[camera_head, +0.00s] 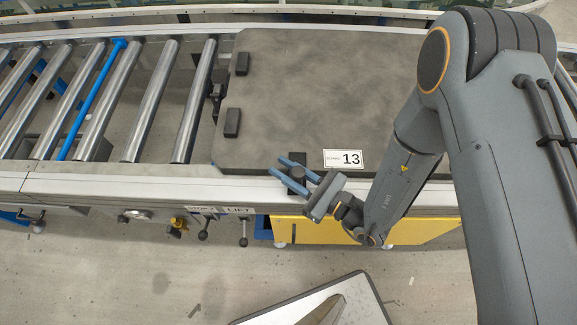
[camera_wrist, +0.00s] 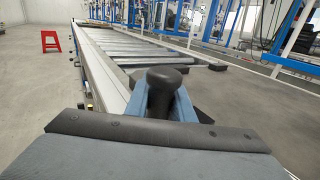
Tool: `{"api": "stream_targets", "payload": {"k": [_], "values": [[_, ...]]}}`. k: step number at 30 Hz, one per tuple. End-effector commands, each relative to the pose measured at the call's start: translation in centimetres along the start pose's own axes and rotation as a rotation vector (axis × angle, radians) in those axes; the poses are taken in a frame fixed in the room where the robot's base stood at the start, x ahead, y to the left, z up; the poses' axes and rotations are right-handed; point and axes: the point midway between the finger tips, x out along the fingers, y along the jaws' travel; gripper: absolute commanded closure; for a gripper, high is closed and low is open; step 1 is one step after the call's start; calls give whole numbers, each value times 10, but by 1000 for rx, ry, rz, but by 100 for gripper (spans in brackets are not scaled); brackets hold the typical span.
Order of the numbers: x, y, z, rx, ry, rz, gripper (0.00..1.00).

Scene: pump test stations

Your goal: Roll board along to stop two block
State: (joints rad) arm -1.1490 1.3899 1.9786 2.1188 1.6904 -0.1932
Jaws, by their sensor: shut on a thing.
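The board (camera_head: 320,90) is a large dark grey plate, numbered 13, lying flat on the conveyor. My gripper (camera_head: 290,171) is at its front edge, with blue fingers shut around a black knob (camera_head: 297,160) on the board. In the wrist view the knob (camera_wrist: 167,85) stands upright between the blue fingers. A small dark piece (camera_head: 217,95) sits by the board's left edge; I cannot tell whether it is the stop two block. A partly readable stop label (camera_head: 201,210) is on the front rail below.
Two black block-like pieces (camera_head: 232,122) are on the board's left side. Ball-ended levers (camera_head: 243,235) hang below the front rail. A red stool (camera_wrist: 50,41) stands far off.

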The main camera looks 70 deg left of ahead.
Motion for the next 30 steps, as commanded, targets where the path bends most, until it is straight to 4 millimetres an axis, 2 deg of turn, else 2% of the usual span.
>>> {"api": "stream_targets", "payload": {"k": [18, 27, 28, 30], "values": [[20, 15, 1, 0, -2, 9, 100], [22, 18, 1, 0, -1, 16, 100], [22, 18, 1, 0, -1, 16, 73], [21, 17, 0, 1, -1, 13, 62]]}}
